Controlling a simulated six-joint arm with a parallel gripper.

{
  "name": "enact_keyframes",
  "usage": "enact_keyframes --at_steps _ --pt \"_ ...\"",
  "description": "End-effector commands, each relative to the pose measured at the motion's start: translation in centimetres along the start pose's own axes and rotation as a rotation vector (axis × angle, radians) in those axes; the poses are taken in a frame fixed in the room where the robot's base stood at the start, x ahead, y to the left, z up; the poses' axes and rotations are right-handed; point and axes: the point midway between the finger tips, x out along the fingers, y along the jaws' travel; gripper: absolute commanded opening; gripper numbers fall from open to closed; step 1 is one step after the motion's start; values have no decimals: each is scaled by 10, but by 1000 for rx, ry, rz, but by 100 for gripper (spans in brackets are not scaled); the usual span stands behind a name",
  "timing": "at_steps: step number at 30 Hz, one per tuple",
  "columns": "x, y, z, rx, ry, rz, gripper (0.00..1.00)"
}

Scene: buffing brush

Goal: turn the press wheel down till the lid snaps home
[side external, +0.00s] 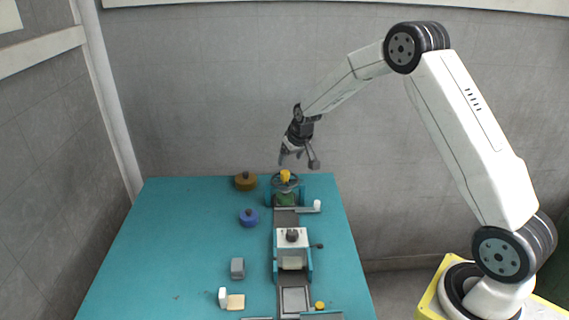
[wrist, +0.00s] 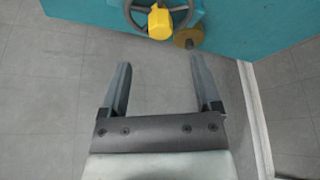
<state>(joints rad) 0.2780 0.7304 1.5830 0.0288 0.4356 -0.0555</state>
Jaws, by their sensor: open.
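The press wheel is a dark spoked wheel (side external: 273,180) with a yellow knob (side external: 285,176) at the table's far end. Below it sits a green part (side external: 286,198), perhaps the lid or tin; the wheel hides its top. My gripper (side external: 298,160) is open and empty, above the wheel and apart from it. In the wrist view the wheel (wrist: 133,14) and knob (wrist: 159,23) show at the top, ahead of my open fingers (wrist: 160,65). Floor shows between the fingers. How the lid sits cannot be seen.
A brown disc (side external: 245,182) and a blue round piece (side external: 248,217) stand left of the wheel. A dark track runs forward to a white-topped station (side external: 291,240). A grey block (side external: 237,268) lies left. The table's (side external: 180,235) left side is mostly clear.

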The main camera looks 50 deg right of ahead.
Motion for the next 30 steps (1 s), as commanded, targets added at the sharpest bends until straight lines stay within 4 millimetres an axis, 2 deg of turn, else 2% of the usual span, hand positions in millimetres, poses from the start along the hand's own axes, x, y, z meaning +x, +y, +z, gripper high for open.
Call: enact_keyframes --at_steps 8,21,30 --pt "18 0 1 -1 -2 0 82" --pt "62 0 1 -1 -2 0 82" --pt "76 0 0 -1 0 0 82"
